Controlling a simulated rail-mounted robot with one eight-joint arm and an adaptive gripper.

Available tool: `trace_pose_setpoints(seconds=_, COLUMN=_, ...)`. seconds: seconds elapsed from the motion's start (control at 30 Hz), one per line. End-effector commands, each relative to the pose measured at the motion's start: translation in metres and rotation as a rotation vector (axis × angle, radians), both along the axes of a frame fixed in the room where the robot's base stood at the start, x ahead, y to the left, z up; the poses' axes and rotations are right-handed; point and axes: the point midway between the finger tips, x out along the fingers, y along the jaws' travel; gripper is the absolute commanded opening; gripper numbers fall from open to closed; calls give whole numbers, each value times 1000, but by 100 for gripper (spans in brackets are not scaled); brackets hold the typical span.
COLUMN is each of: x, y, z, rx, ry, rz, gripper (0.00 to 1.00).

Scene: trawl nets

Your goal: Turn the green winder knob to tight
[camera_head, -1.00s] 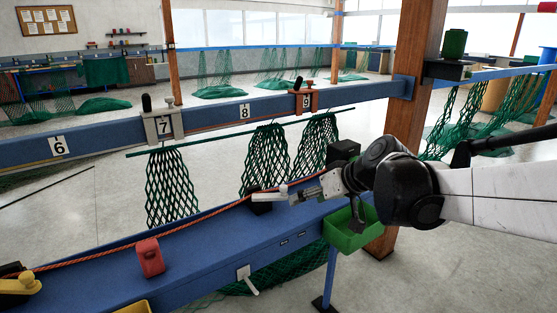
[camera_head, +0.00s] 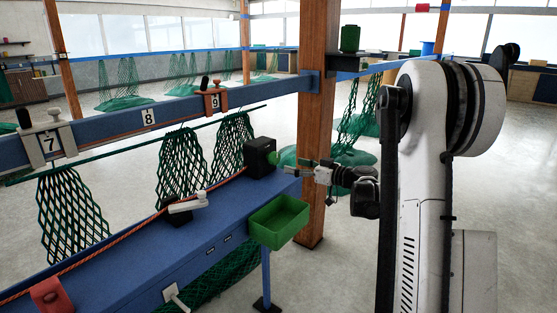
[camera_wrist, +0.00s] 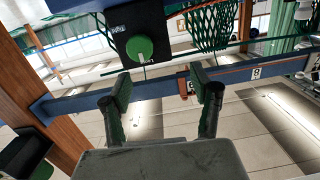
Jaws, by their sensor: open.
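The green winder knob (camera_head: 273,158) is on the face of a black box (camera_head: 259,152) at the far right end of the blue bench. In the wrist view the round knob (camera_wrist: 139,48) shows on the black box (camera_wrist: 150,22), with small white lettering above and below it that I cannot read fully. My gripper (camera_head: 292,171) is just to the right of the knob. In the wrist view my gripper (camera_wrist: 163,90) has its two fingers well apart with nothing between them. The knob lies beyond the fingertips, a little left of their middle, and is not touched.
A green tray (camera_head: 300,213) hangs at the bench's front corner, below my gripper. A wooden post (camera_head: 318,110) stands close behind. A white-handled lever (camera_head: 188,203) sits on the blue bench (camera_head: 200,245). Green nets (camera_head: 183,160) hang behind. Free floor lies to the right.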

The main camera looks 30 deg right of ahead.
Motion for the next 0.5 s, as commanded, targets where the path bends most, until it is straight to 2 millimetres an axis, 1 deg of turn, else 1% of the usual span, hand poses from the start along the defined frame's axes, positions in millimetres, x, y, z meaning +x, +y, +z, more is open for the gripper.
trace_pose_setpoints(seconds=0.03, x=1, y=-11, z=-6, rx=-1, ry=-24, rz=-8, gripper=59)
trace_pose_setpoints(seconds=0.1, x=2, y=-22, z=-10, rx=-4, ry=-53, rz=-15, gripper=59)
trace_pose_setpoints(seconds=0.2, x=2, y=-30, z=-12, rx=-7, ry=-77, rz=-21, gripper=59)
trace_pose_setpoints(seconds=0.37, x=10, y=-29, z=-13, rx=-9, ry=-85, rz=-22, gripper=59)
trace_pose_setpoints(seconds=0.5, x=27, y=-19, z=-13, rx=-9, ry=-84, rz=-20, gripper=59)
